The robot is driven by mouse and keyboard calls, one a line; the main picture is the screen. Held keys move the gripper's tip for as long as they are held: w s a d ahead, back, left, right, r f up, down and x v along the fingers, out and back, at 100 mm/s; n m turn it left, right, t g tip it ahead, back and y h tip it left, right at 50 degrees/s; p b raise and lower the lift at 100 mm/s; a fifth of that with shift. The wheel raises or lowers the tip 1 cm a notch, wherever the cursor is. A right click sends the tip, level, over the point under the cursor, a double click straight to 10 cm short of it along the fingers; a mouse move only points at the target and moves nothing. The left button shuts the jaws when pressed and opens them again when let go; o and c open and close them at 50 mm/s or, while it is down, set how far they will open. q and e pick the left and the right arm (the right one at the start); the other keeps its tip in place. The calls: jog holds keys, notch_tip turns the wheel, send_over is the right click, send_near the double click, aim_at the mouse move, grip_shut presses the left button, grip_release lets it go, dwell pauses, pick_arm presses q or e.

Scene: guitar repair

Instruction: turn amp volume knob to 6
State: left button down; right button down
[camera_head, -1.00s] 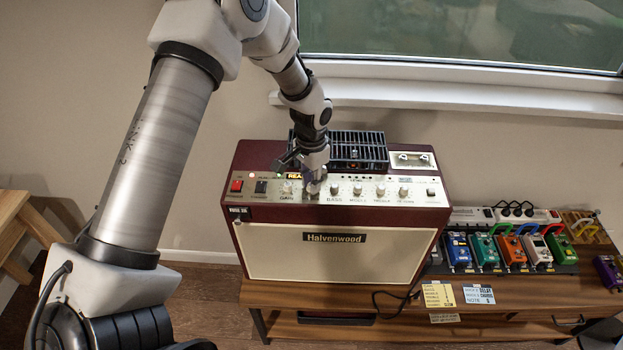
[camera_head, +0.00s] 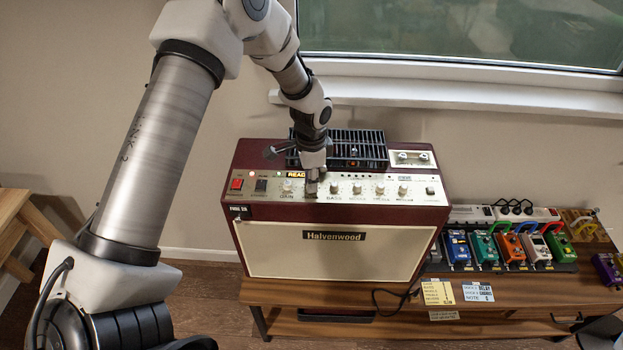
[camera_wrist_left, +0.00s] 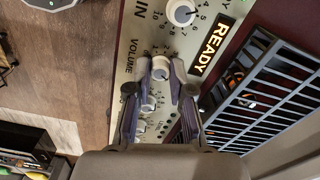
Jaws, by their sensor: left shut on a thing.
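The dark red amp (camera_head: 290,255) with a cream front stands on a wooden bench. Its silver control panel carries a row of white knobs. My left gripper (camera_head: 312,188) points down at the panel, between the gain knob (camera_head: 287,187) and the bass knob (camera_head: 334,187). In the left wrist view, the two fingers of my left gripper (camera_wrist_left: 161,80) are shut on the white volume knob (camera_wrist_left: 161,66), beside the printed word VOLUME. The knob's pointer is too small to read against its scale. In the head view the gripper hides this knob. My right gripper is not in view.
A lit READY sign (camera_wrist_left: 209,47) and a black vent grille (camera_wrist_left: 262,98) lie close beside the fingers. Several coloured pedals (camera_head: 505,249) stand on the wooden bench (camera_head: 400,326) to the amp's right. A window sill (camera_head: 450,98) runs behind.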

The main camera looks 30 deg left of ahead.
pick_arm(q)
jog(key=shift+s+f, duration=0.1)
jog(key=shift+s, duration=0.05)
jog(key=c, duration=1)
grip_release()
jog(key=shift+c, duration=0.2)
notch_tip(320, 180, up, 12)
